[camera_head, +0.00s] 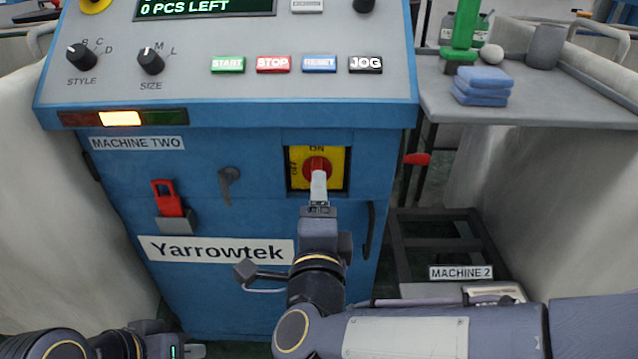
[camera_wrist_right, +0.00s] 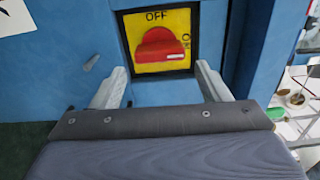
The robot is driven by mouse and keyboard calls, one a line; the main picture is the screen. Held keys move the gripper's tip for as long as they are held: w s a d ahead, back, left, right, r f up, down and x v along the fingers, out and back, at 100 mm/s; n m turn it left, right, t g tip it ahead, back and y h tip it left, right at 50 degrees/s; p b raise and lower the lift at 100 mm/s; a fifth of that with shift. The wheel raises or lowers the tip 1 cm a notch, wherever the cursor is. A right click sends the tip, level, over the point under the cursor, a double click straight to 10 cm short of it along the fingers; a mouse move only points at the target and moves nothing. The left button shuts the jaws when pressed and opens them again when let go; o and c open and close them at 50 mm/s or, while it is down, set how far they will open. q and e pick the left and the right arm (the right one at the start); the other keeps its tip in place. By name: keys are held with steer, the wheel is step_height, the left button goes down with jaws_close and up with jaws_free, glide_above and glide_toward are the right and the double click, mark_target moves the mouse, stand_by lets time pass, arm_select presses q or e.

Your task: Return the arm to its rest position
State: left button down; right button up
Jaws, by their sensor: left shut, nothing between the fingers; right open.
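The red rotary switch (camera_head: 316,165) sits on a yellow plate on the blue front of machine two. It also shows in the right wrist view (camera_wrist_right: 158,46), its handle's pale mark toward ON. My right gripper (camera_head: 319,178) is in front of the switch. In the wrist view its two fingers (camera_wrist_right: 161,72) are spread, one toward each side of the plate, with nothing held; whether they touch the plate is unclear. My left gripper (camera_head: 197,351) is low at the bottom left, empty and shut, partly cut off by the frame edge.
A red padlock (camera_head: 167,198) hangs in a holder left of the switch, with a grey key-like handle (camera_head: 229,183) between. A door handle (camera_head: 369,230) is just right of my right gripper. A side table (camera_head: 560,108) holds folded blue cloths (camera_head: 482,86).

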steer(key=shift+s, duration=0.75)
steer(key=shift+d, duration=0.1)
steer(key=d+f+n+g+y, duration=0.1)
steer(key=d+n+g+y, duration=0.5)
steer(key=d+n, duration=0.4)
steer(key=s+d+f+n+g+h, duration=0.3)
steer(key=s+d+f+n+g, duration=0.3)
steer(key=s+d+f, duration=0.85)
step_height(320, 180, up, 40)
steer(key=s+a+p, duration=0.1)
steer(key=a+p, duration=0.1)
steer(key=p, duration=3.6)
steer(key=shift+r+p, duration=0.15)
steer(key=shift+p, duration=0.2)
